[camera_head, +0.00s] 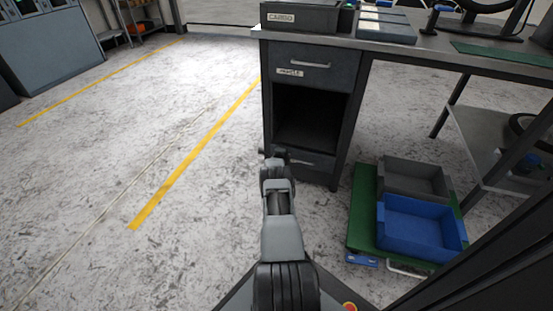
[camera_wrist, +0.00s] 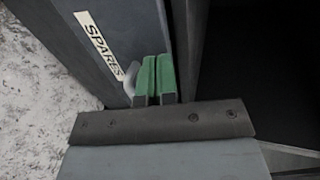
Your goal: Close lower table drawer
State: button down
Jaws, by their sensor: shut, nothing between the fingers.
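The lower drawer (camera_head: 312,160) is at the bottom of the grey cabinet under the table, below a dark open space. My arm hides part of its front, and I cannot tell how far it stands out. In the wrist view its grey front (camera_wrist: 120,25) has a "SPARES" label (camera_wrist: 98,42) and a pale handle (camera_wrist: 130,75). My gripper (camera_head: 273,153) is at the left part of this front. In the wrist view the green fingertips of my gripper (camera_wrist: 156,78) are together and empty, right beside the handle. I cannot tell whether they touch the front.
The upper drawer (camera_head: 312,66) looks shut. The table (camera_head: 385,43) carries a "CARGO" bin (camera_head: 300,18). A green dolly (camera_head: 362,215) with a blue crate (camera_head: 420,228) and a grey crate (camera_head: 415,180) stands right of the cabinet. The floor to the left is clear.

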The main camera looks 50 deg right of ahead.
jog(key=p+v, duration=0.7)
jog(key=v, duration=0.5)
jog(key=shift+w+a+f, duration=0.15)
jog(key=shift+a+f, duration=0.15)
jog(key=shift+a, duration=0.15)
jog(key=shift+r, duration=0.1)
